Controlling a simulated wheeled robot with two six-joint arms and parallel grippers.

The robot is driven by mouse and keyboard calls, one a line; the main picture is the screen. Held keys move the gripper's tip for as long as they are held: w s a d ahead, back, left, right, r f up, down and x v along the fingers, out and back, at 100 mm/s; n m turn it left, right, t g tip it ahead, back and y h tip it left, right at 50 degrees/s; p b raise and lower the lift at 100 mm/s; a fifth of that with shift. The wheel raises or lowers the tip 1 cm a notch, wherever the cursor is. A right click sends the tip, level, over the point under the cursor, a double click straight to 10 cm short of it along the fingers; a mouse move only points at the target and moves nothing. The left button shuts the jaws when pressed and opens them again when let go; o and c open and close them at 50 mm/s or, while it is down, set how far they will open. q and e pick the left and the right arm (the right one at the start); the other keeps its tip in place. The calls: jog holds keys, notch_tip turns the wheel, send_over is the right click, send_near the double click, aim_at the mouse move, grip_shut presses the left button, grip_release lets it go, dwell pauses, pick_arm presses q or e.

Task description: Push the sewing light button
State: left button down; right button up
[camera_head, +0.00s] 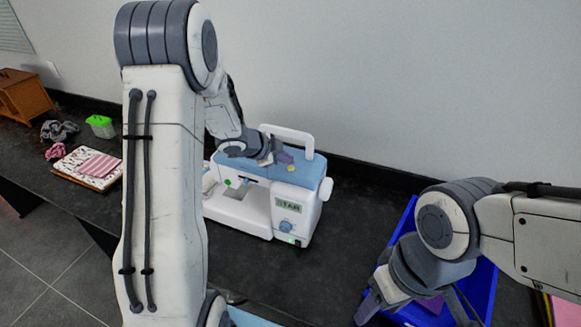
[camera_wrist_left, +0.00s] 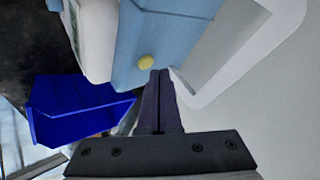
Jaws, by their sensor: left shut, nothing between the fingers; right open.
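The sewing machine (camera_head: 265,215) is white with a pale blue top, a white handle, a small display and a blue dial. It stands on the dark counter. A round yellow button (camera_head: 291,168) sits on its blue top. A lit green spot shows low on its front, near the right end. My left gripper (camera_head: 284,157) is shut and empty over the top, close to the yellow button. In the left wrist view, its fingertips (camera_wrist_left: 159,73) appear just beside the yellow button (camera_wrist_left: 146,62); contact cannot be told. My right gripper (camera_head: 415,312) is open, over a blue bin.
The blue bin (camera_head: 483,288) stands right of the machine and shows in the left wrist view (camera_wrist_left: 75,108). Left on the counter are folded fabric (camera_head: 100,165), a green-lidded box (camera_head: 101,126) and a wooden box (camera_head: 22,97). A wall runs behind. My left arm hides part of the counter.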

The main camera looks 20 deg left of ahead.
dwell(0.6)
pick_arm(q)
jog(key=shift+f, duration=0.45)
jog(key=shift+f+b, duration=0.1)
jog(key=shift+b, duration=0.2)
jog(key=shift+r+p, duration=0.55)
jog(key=shift+p, duration=0.15)
notch_tip(320, 180, up, 6)
jog(key=p, duration=0.6)
jog(key=shift+d, duration=0.1)
dwell(0.4)
